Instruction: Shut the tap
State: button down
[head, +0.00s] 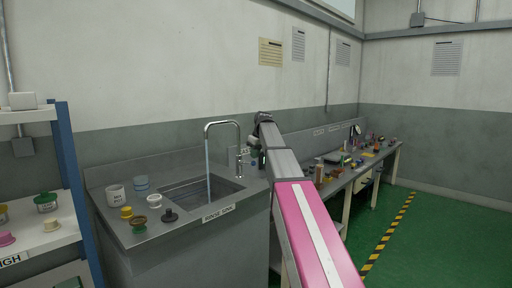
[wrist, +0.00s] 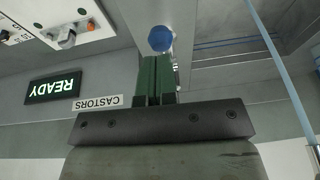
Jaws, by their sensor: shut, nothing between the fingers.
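The tap (head: 239,136) is a tall chrome gooseneck at the back right of the sink (head: 240,187). A pale blue stream of water (head: 207,165) runs from its spout into the basin. In the wrist view a round blue knob (wrist: 160,39) shows just beyond my fingertips; it looks like part of the tap, but I cannot tell for sure. My gripper (wrist: 158,60) has its green fingers together with nothing between them. The tips are close to the blue knob; whether they touch it is unclear. In the head view my arm largely hides the gripper beside the tap.
Cups and small coloured pots, including a yellow one (head: 127,212), stand on the sink counter's left front. A long workbench (head: 340,180) with many small items runs off to the right. A shelf (head: 60,238) stands at left. A lit READY sign (wrist: 54,87) shows upside down.

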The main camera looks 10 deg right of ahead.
aim_at(255, 162)
jog(key=shift+f, duration=0.55)
jog(key=shift+s+d+f+t+y, duration=0.15)
jog(key=shift+s+f+t+y, duration=0.1)
jog(key=shift+f, duration=0.25)
jog(key=shift+s+d+f+t+y, duration=0.15)
jog(key=shift+s+f, duration=0.05)
jog(key=shift+f, duration=0.25)
